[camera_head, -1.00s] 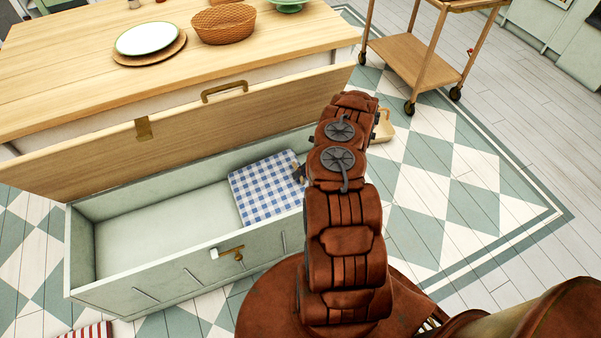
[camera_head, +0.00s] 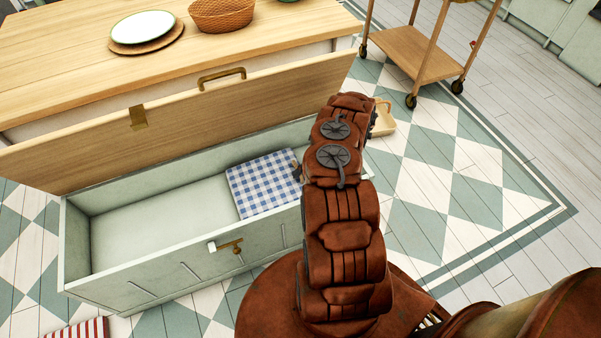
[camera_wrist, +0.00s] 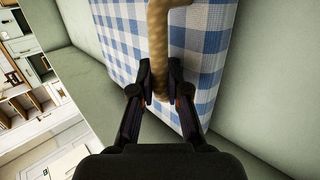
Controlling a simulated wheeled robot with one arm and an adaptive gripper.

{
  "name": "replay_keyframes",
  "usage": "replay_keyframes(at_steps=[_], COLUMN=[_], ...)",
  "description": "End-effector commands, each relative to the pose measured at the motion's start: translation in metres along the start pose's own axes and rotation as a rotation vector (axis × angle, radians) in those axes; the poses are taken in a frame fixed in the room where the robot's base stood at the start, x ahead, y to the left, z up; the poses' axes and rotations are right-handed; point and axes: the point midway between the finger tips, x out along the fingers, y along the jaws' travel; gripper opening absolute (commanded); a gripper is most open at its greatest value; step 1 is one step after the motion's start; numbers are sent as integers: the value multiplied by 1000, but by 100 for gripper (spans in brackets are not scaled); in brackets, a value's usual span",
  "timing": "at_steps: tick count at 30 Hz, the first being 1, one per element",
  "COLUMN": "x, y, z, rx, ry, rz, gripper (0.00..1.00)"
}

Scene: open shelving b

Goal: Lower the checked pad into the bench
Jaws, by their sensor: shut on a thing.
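The blue-and-white checked pad (camera_head: 262,184) is inside the right part of the open pale green bench (camera_head: 160,265), below its rim. The pad looks tilted, and its right end is hidden behind my arm. Whether it touches the bench floor is unclear. In the wrist view the pad (camera_wrist: 205,70) fills the middle, with a tan rope handle (camera_wrist: 157,40) across it. My gripper (camera_wrist: 160,84) is shut on this handle. In the head view my gripper is mostly hidden by my arm.
The bench's wooden lid (camera_head: 90,150) stands raised along its back, by a wooden table (camera_head: 60,70) holding a plate (camera_head: 143,27) and a basket (camera_head: 222,14). The bench's left part is empty. A wheeled cart (camera_head: 425,60) stands at upper right. A striped cloth (camera_head: 80,329) lies on the floor.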

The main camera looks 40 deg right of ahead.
Motion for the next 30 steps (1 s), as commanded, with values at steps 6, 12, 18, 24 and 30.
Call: replay_keyframes(at_steps=[6, 12, 18, 24, 30], x=[0, 0, 0, 0, 0], y=[0, 0, 0, 0, -1], z=[0, 0, 0, 0, 0], rx=[0, 0, 0, 0, 0], ry=[0, 0, 0, 0, 0], rz=[1, 0, 0, 0, 0], gripper=[0, 0, 30, 44, 44])
